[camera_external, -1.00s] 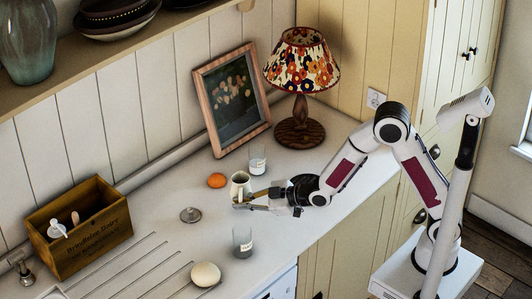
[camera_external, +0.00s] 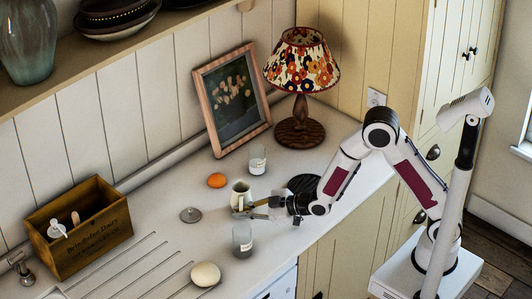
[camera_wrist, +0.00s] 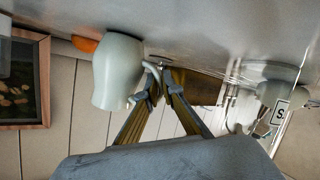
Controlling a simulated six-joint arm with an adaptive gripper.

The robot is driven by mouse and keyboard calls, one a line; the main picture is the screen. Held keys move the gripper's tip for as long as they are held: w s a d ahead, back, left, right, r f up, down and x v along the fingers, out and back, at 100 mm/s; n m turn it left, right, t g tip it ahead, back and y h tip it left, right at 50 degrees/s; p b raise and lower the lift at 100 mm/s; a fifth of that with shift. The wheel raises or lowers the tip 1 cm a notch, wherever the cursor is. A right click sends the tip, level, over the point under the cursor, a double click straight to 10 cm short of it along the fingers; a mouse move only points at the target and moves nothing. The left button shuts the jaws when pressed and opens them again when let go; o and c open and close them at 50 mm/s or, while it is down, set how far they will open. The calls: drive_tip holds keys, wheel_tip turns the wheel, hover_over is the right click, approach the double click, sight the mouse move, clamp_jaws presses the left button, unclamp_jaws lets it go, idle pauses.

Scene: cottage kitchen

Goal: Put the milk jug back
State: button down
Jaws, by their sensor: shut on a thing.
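The milk jug (camera_external: 241,194) is small and pale cream, at the middle of the counter in the external view. In the wrist view the picture is inverted, and the jug (camera_wrist: 118,75) shows large at left with its handle toward my fingers. My gripper (camera_external: 249,209) reaches in from the right, beside the jug. Its fingers (camera_wrist: 153,85) are shut on the jug's handle; the fingertips partly hide it. The jug looks upright and close to the counter; I cannot tell whether its base touches.
A labelled glass (camera_external: 242,240) stands in front, another glass (camera_external: 257,160) behind. An orange (camera_external: 217,180), a metal lid (camera_external: 190,215) and a round pale object (camera_external: 205,274) lie nearby. A dark ribbed disc (camera_external: 304,183) lies behind my wrist. A wooden crate (camera_external: 88,241), picture frame (camera_external: 263,126) and lamp (camera_external: 301,105) surround them.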

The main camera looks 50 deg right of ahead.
idle(0.3)
drive_tip(key=c, duration=2.2)
unclamp_jaws()
drive_tip(key=shift+f, duration=0.1)
drive_tip(key=shift+s+d+r, duration=0.25)
drive_tip(key=shift+s+r, duration=0.05)
drive_tip(key=shift+s, duration=0.15)
drive_tip(key=shift+v, duration=5.45)
drive_tip(key=shift+d, duration=0.15)
